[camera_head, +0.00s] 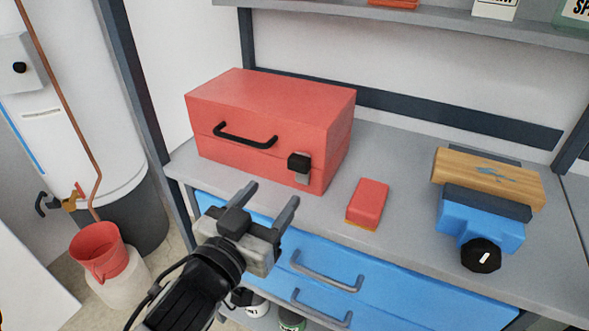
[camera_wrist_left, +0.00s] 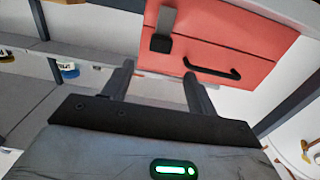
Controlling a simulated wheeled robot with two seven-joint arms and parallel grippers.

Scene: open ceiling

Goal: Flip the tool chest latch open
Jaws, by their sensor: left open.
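The red tool chest (camera_head: 260,105) stands on the grey workbench, with a black handle (camera_head: 245,135) on its front. The latch (camera_head: 300,164), a black block over a grey plate, is on the front near the right corner. My left gripper (camera_head: 268,194) is open and empty in front of the chest, below and left of the latch, apart from it. In the left wrist view, the chest (camera_wrist_left: 225,45) is ahead, with the latch (camera_wrist_left: 163,28) above the fingers (camera_wrist_left: 160,88). My right gripper is in neither view.
A red block (camera_head: 368,200) lies on the bench right of the chest. A blue vise (camera_head: 482,220) with a wooden piece (camera_head: 488,180) is at the right. Blue drawers (camera_head: 370,275) with grey handles are under the bench. A shelf (camera_head: 400,18) runs above.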

